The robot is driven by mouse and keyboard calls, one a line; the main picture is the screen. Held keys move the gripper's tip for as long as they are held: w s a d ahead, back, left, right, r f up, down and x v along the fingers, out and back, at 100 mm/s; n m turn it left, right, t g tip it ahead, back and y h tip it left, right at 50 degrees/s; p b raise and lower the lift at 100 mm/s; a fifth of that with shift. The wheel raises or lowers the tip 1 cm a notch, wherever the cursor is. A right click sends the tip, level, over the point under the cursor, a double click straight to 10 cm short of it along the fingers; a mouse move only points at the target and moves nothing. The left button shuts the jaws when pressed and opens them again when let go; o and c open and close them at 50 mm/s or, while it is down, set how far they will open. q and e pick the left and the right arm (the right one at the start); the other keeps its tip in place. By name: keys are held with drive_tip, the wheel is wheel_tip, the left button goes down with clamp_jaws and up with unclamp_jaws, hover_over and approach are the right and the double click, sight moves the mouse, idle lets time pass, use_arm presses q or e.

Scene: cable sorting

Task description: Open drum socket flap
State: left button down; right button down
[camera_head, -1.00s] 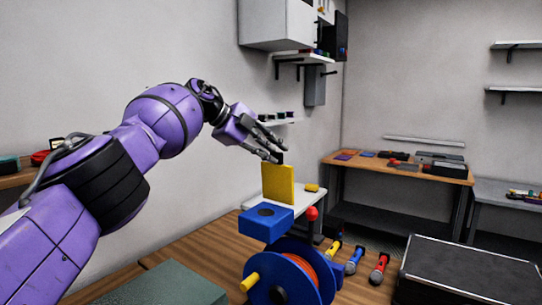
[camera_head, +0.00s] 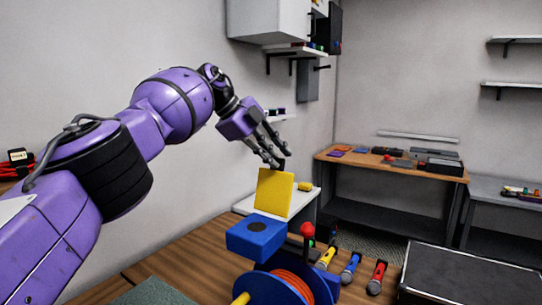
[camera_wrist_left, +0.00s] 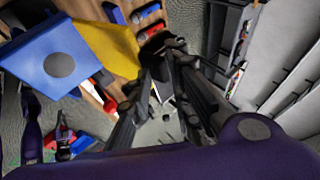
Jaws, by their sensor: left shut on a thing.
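The yellow flap (camera_head: 274,192) stands nearly upright at the back edge of the blue socket box (camera_head: 257,238) on top of the cable drum (camera_head: 285,285). The box's top shows a dark round socket. My left gripper (camera_head: 279,162) is at the flap's upper edge, its fingers shut on it. In the left wrist view the yellow flap (camera_wrist_left: 100,45) reaches from the blue box (camera_wrist_left: 55,65) to the fingertips (camera_wrist_left: 160,50). The exact contact is partly hidden by the fingers. My right gripper is in neither view.
Yellow, blue and red microphone-like items (camera_head: 350,272) lie to the right of the drum. A black case (camera_head: 470,275) is at the right front. A red knob (camera_head: 307,230) rises beside the blue box. A workbench (camera_head: 400,168) stands at the back.

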use_arm(q)
drive_tip(key=shift+d+f, duration=0.15)
drive_tip(key=shift+f, duration=0.75)
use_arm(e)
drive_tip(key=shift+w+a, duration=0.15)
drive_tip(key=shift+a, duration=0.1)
use_arm(q)
drive_tip(key=c, duration=1.8)
unclamp_jaws()
drive_tip(key=shift+r, duration=0.1)
drive_tip(key=shift+d, duration=0.1)
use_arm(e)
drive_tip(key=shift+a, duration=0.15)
use_arm(q)
drive_tip(key=shift+w+r, duration=0.15)
drive_tip(key=shift+r, duration=0.1)
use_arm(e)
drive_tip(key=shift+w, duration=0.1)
use_arm(q)
drive_tip(key=shift+a+r, duration=0.2)
drive_tip(key=shift+r, duration=0.1)
drive_tip(key=v, duration=1.1)
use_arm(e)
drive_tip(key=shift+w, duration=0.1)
use_arm(q)
drive_tip(key=shift+r, duration=0.15)
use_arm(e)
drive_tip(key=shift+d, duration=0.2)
